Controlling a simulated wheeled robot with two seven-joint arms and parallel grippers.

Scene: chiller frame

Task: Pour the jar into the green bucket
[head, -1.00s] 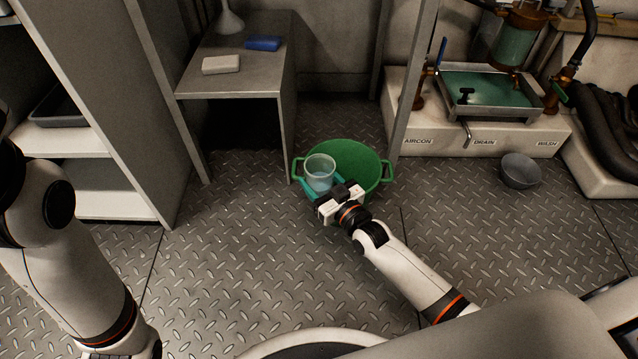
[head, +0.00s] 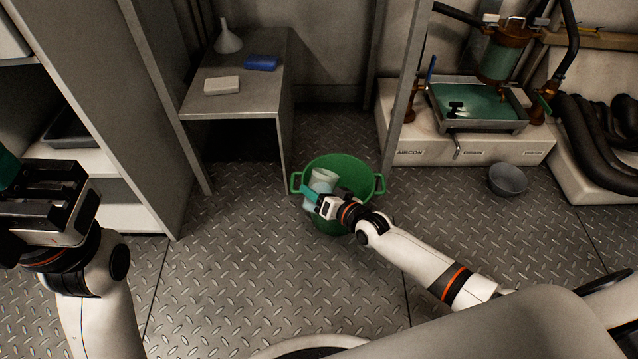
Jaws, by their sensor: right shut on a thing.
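The green bucket (head: 352,170) stands on the metal floor, with a handle on each side. My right gripper (head: 314,195) is shut on the clear jar (head: 322,178) over the left part of the bucket. The jar is tilted, and part of it is hidden by the gripper. I cannot tell whether liquid is leaving it. My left gripper (head: 12,185) is at the left edge, far from the bucket.
A grey side table (head: 248,98) behind the bucket carries a white block (head: 222,86), a blue block (head: 261,63) and a funnel (head: 228,38). A metal post stands right behind the bucket. A grey bowl (head: 508,180) is at right. Floor in front is clear.

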